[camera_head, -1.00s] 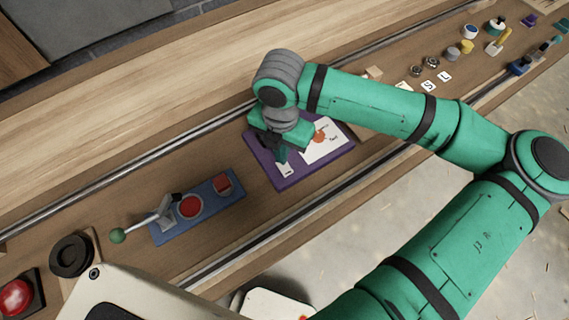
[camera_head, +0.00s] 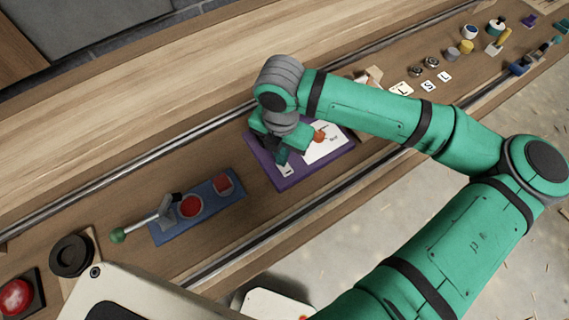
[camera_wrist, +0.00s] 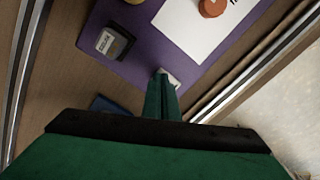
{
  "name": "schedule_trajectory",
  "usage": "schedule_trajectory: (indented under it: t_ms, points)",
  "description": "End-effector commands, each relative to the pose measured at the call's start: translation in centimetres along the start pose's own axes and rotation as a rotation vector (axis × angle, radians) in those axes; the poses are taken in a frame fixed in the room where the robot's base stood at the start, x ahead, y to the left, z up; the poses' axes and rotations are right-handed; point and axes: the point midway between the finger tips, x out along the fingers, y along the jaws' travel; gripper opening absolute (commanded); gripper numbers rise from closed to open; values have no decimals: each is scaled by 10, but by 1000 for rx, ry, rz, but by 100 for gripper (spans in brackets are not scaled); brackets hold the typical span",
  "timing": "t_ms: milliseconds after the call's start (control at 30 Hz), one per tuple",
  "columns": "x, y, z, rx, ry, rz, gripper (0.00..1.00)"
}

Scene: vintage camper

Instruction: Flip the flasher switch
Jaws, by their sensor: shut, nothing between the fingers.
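A purple board (camera_head: 272,174) lies on the wooden counter under my gripper. A white sheet (camera_head: 330,150) with an orange-red round piece (camera_head: 319,136) is on it; the wrist view shows this sheet (camera_wrist: 190,30) and round piece (camera_wrist: 212,7) too. A dark block with a grey labelled face (camera_wrist: 112,42) stands on the board at the left in the wrist view. My gripper (camera_wrist: 165,76) is shut and empty, its fingertips at a small whitish piece (camera_wrist: 173,79) near the board's edge. The fingertips partly cover this piece; I cannot tell contact. I cannot tell which part is the flasher switch.
A blue board (camera_head: 212,207) with red round and square pieces and a green-knobbed lever (camera_head: 118,235) lies left. A black ring (camera_head: 70,255) and red button (camera_head: 16,296) are farther left. Metal rails (camera_head: 130,170) run along the counter. Lettered tiles (camera_head: 428,86) lie right.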

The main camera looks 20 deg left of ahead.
Motion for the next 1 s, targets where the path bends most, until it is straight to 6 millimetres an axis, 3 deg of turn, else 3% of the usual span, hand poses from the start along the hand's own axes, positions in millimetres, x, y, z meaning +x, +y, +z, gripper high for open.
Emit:
schedule_trajectory:
  t_ms: [1000]
  points:
    - [-63, -1, 1, 2, 0, 0, 0]
